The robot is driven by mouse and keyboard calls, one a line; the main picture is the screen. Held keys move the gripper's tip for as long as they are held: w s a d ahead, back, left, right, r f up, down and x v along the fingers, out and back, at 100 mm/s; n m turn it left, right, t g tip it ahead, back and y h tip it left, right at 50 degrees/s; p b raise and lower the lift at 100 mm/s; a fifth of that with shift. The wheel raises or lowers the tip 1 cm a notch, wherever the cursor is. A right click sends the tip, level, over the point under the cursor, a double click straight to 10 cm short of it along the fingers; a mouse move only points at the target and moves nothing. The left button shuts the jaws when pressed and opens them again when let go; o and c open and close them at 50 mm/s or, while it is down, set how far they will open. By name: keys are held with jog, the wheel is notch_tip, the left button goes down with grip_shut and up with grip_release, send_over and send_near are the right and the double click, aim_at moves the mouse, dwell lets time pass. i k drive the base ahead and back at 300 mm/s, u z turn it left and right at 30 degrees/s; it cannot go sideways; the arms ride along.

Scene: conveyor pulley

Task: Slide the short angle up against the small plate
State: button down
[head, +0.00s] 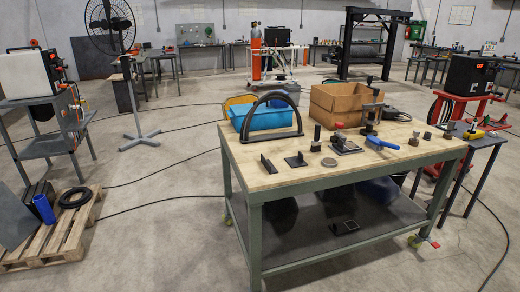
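On the wooden top of the workbench (375,170), near its front left corner, lies a narrow dark metal piece (268,164) that looks like the short angle. Just right of it, with a gap of bare wood between, is a small dark plate (296,161) with a short upright part on it. This looks like the small plate, but the pieces are too small to be sure which is which. My gripper is not in view.
Right of them on the bench are a round disc (329,162), a block with a clamp (346,145), a blue-handled tool (382,143) and several small parts. A black arch (271,102), blue bin (262,120) and cardboard box (345,102) stand behind. The bench's front left is mostly bare.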

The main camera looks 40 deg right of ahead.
aim_at(268, 164)
jog(key=i, duration=0.9)
jog(key=z, duration=0.05)
